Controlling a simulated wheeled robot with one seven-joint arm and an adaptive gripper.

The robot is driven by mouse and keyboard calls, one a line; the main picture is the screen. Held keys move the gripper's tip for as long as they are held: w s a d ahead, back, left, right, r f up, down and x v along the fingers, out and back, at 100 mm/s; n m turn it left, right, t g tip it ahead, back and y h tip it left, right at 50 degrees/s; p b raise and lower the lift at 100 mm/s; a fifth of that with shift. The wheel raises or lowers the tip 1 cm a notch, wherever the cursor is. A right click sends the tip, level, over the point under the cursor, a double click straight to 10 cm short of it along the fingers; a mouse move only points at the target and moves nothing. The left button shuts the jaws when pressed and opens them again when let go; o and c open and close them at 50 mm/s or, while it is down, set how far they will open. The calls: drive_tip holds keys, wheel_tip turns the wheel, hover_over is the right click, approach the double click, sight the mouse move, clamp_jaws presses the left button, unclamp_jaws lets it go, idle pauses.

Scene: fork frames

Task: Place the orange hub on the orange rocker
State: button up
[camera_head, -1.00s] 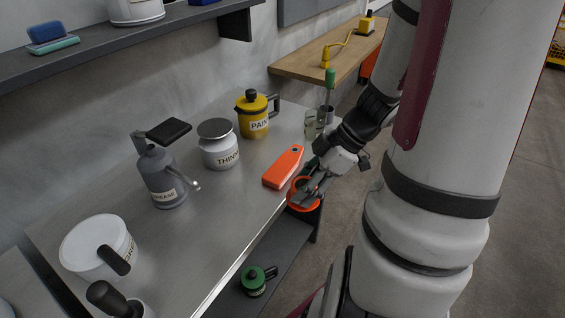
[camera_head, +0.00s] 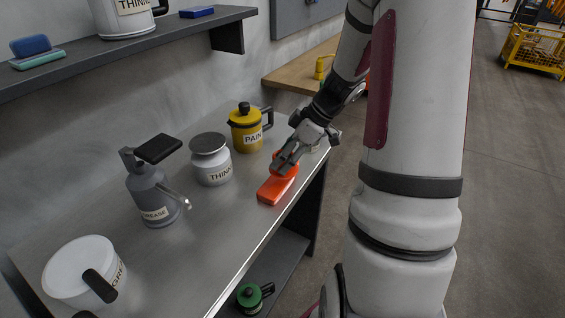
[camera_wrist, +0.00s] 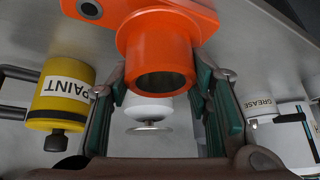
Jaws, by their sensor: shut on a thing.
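The orange rocker (camera_head: 272,192) is a flat bar lying on the grey metal bench near its front edge. In the wrist view the rocker (camera_wrist: 190,8) shows at the top, with a small round hole near its left part. My gripper (camera_head: 283,166) is shut on the orange hub (camera_head: 291,158), a short hollow cylinder. In the wrist view the hub (camera_wrist: 156,32) sits between my two green-padded fingers, its open end facing the camera. The hub overlaps the rocker's far end in both views. I cannot tell whether they touch.
A yellow paint pot (camera_head: 244,134), a thinner jar (camera_head: 211,168), a grease can (camera_head: 150,194) and a white pot (camera_head: 75,270) stand to the left on the bench. A green pot (camera_head: 250,298) is on the shelf below. Bare bench lies left of the rocker.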

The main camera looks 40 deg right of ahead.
drive_tip(key=shift+w+d, duration=0.2)
drive_tip(key=shift+w, duration=0.45)
drive_tip(key=shift+f, duration=1.8)
drive_tip(key=shift+f, duration=0.1)
drive_tip(key=o, duration=1.4)
drive_tip(key=shift+c, duration=0.2)
